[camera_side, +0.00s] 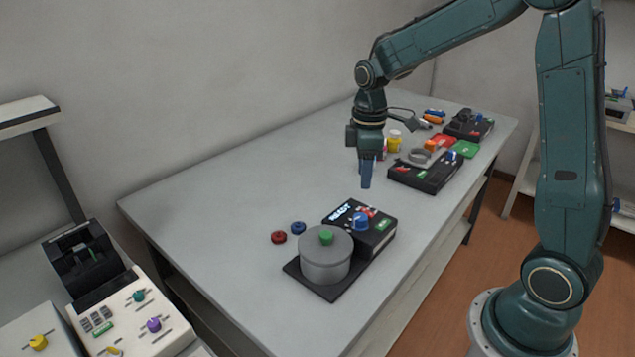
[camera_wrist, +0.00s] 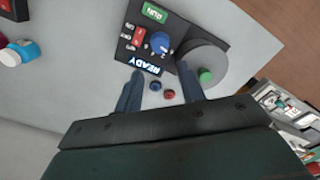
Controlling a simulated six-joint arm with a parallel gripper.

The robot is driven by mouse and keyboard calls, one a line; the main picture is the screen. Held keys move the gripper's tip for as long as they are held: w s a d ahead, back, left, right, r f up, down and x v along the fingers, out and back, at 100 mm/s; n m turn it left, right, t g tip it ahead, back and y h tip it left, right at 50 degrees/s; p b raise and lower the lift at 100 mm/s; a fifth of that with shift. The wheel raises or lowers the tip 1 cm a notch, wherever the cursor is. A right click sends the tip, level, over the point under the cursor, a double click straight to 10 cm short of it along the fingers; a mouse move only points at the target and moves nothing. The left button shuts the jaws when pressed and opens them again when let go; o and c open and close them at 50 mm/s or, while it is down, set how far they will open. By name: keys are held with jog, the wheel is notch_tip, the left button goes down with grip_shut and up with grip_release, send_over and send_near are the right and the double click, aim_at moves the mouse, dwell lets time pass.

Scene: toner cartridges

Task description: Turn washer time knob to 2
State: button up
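A black control box (camera_side: 383,238) with a lit READY display (camera_side: 341,211) and a blue knob (camera_side: 361,222) stands near the front of the table. A grey lidded drum (camera_side: 325,262) with a green top knob sits beside it on the same base. The wrist view also shows the blue knob (camera_wrist: 160,43), a red switch (camera_wrist: 139,36) and a green RUN button (camera_wrist: 155,13). Knob numbers are too small to read, and no label says washer. My gripper (camera_side: 366,186) points down above the table behind the box. In the wrist view its two fingers (camera_wrist: 160,72) are apart and empty.
A red cap (camera_side: 279,237) and a blue cap (camera_side: 298,228) lie left of the drum. A second black device (camera_side: 428,176) with a blue knob and another (camera_side: 468,125) stand farther back. A cream panel (camera_side: 135,320) with knobs is at lower left. The table's left side is clear.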

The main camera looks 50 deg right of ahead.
aim_at(361, 217)
notch_tip(361, 217, down, 11)
jog(key=shift+f, duration=0.1)
dwell(0.4)
jog(key=c, duration=0.7)
